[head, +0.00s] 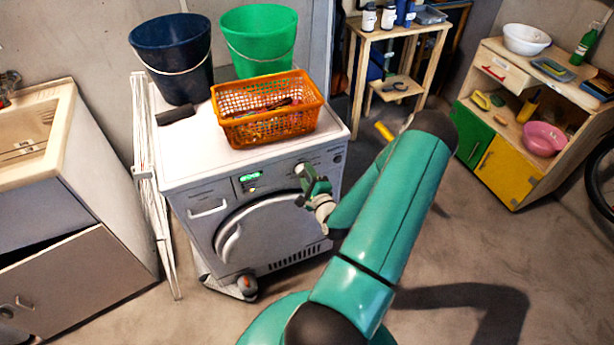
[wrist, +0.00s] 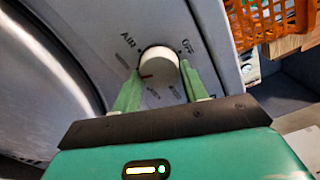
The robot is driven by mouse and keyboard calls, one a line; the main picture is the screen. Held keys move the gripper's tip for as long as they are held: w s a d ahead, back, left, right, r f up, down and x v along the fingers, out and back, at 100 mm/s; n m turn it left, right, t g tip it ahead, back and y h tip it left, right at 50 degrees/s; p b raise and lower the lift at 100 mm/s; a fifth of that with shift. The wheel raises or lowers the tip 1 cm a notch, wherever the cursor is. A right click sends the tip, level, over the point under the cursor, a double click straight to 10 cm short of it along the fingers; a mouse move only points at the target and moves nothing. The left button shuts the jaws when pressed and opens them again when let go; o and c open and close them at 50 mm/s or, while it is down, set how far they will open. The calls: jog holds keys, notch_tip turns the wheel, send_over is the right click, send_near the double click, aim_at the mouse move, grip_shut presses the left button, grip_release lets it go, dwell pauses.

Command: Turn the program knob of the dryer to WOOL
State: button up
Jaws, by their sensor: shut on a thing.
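The white dryer (head: 188,160) stands against the wall in the head view, with a lit green display (head: 250,177) on its panel. Its round white program knob (wrist: 158,64) is clear in the wrist view. A red mark on the knob points to the lower left. I read AIR at the upper left and what looks like OFF at the upper right. Labels below are blurred and partly hidden, and I cannot make out WOOL. My gripper (wrist: 160,74) is shut on the knob, one green finger on each side. It is at the panel in the head view (head: 306,174).
An orange basket (head: 270,127), a dark blue bucket (head: 173,60) and a green bucket (head: 258,40) stand on the dryer. A folded white rack (head: 150,180) leans at its left, beside a sink cabinet (head: 80,240).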

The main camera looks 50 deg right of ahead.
jog(key=o, duration=0.9)
jog(key=shift+o, duration=0.2)
jog(key=v, duration=1.4)
jog(key=shift+w, duration=0.1)
